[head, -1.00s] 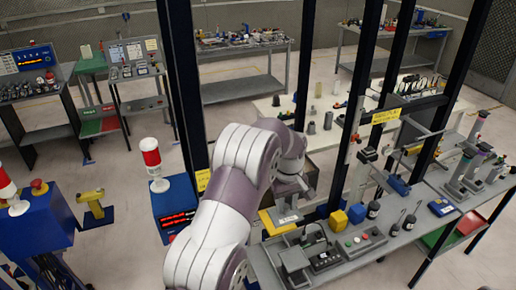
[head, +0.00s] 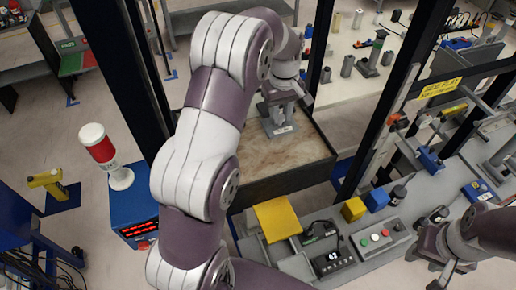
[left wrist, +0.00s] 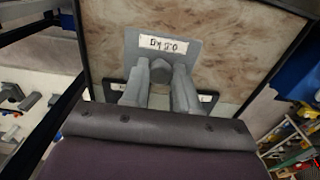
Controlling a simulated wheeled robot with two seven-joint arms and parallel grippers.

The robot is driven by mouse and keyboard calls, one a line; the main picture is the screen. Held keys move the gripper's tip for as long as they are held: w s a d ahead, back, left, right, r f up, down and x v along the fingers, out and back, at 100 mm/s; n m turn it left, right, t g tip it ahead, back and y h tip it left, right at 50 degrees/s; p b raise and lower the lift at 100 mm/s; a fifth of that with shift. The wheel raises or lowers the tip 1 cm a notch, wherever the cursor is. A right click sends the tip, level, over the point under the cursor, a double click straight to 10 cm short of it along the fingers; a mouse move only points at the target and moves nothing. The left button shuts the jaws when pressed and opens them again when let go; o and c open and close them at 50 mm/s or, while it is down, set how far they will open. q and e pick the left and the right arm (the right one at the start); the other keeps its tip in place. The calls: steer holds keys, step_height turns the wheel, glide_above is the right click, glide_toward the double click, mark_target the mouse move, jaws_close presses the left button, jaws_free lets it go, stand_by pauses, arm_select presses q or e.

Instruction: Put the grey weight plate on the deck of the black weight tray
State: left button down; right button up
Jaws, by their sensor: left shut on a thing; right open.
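The grey weight plate (head: 279,126) bears a white label and shows over the far part of the tray in the head view. My left gripper (head: 284,103) is shut on its raised knob; the plate (left wrist: 137,47) and the gripper's fingers (left wrist: 173,75) also show in the left wrist view. The black weight tray (head: 290,183) has dark walls and a mottled tan deck; its deck (left wrist: 230,45) fills much of the wrist view. I cannot tell whether the plate touches the deck. My right gripper (head: 440,262) is open and empty at the lower right.
Black posts (head: 328,30) stand around the tray. In front are a yellow plate (head: 277,219), a button box (head: 379,236), a yellow block (head: 353,208) and a blue block (head: 377,200). A red-and-white beacon (head: 104,155) stands at left. The deck's near part is bare.

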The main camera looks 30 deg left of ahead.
mark_target(268, 135)
arm_select(q)
steer(key=s+f+b, duration=0.1)
steer(key=s+f, duration=0.1)
steer(key=s, duration=0.1)
steer(key=s+a+f+b, duration=0.1)
steer(key=s, duration=0.1)
steer(key=shift+f+b, duration=0.2)
steer(key=shift+b, duration=0.1)
steer(key=shift+s+a+f+p, duration=0.2)
steer(key=shift+a+f+p, duration=0.3)
steer(key=shift+p, duration=0.4)
steer(key=f+p, duration=0.1)
steer(key=f, duration=0.2)
steer(key=shift+s+a+f+p, duration=0.15)
steer(key=shift+s+f+p, duration=0.1)
steer(key=shift+s+p, duration=0.15)
steer(key=shift+s+f, duration=0.1)
steer(key=shift+f, duration=0.15)
steer(key=shift+w+f, duration=0.25)
steer(key=shift+w, duration=0.05)
steer(key=c, duration=1)
jaws_free()
steer(key=shift+o, duration=0.7)
steer(key=shift+s, duration=0.2)
arm_select(e)
steer(key=shift+w+d+f, duration=0.1)
steer(key=shift+w+f, duration=0.05)
steer(key=shift+f, duration=0.45)
steer(key=shift+w+d+f, duration=0.1)
steer(key=shift+f, duration=0.45)
